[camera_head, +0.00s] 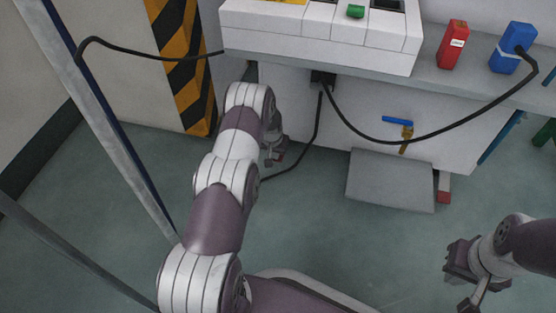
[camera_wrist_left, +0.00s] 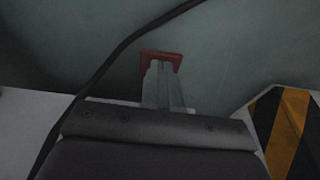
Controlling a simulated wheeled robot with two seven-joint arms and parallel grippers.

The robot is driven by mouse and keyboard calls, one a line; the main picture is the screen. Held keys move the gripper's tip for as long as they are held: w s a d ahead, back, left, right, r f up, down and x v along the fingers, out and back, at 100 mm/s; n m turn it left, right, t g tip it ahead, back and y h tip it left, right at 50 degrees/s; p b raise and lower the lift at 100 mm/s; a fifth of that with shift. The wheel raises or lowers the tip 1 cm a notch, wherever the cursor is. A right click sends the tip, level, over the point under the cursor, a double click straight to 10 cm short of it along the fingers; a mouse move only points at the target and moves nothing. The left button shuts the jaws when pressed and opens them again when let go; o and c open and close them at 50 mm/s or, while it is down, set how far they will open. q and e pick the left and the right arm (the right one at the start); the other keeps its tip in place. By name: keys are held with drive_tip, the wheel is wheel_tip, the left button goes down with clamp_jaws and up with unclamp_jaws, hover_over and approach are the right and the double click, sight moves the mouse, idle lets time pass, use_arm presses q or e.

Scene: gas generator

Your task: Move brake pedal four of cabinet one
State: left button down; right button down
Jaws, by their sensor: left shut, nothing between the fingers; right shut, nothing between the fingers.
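A white cabinet unit (camera_head: 320,42) with several front panels stands on the counter at the top of the head view, its upper part cut off. A green part (camera_head: 355,11) and a dark part (camera_head: 388,4) show on its top. I cannot tell which part is brake pedal four. My left gripper (camera_head: 277,157) is low in front of the counter, partly hidden by my arm, shut and empty. In the left wrist view its pale fingers (camera_wrist_left: 160,85) are together, with a red piece (camera_wrist_left: 172,58) at their end. My right gripper (camera_head: 463,284) is shut and empty at the lower right.
Red (camera_head: 453,45) and blue (camera_head: 512,48) containers stand on the counter. A black cable (camera_head: 400,140) hangs in front. A grey plate (camera_head: 391,181) and a blue-handled valve (camera_head: 398,121) are below. A striped post (camera_head: 185,65) is left.

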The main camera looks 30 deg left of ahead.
idle(0.3)
use_arm(q)
wheel_tip(320, 180, down, 5)
drive_tip(key=b, duration=0.3)
drive_tip(key=shift+r, duration=0.25)
drive_tip(key=s+p, duration=0.2)
drive_tip(key=s+r+p, duration=0.1)
drive_tip(key=p, duration=0.1)
drive_tip(key=shift+d, duration=0.3)
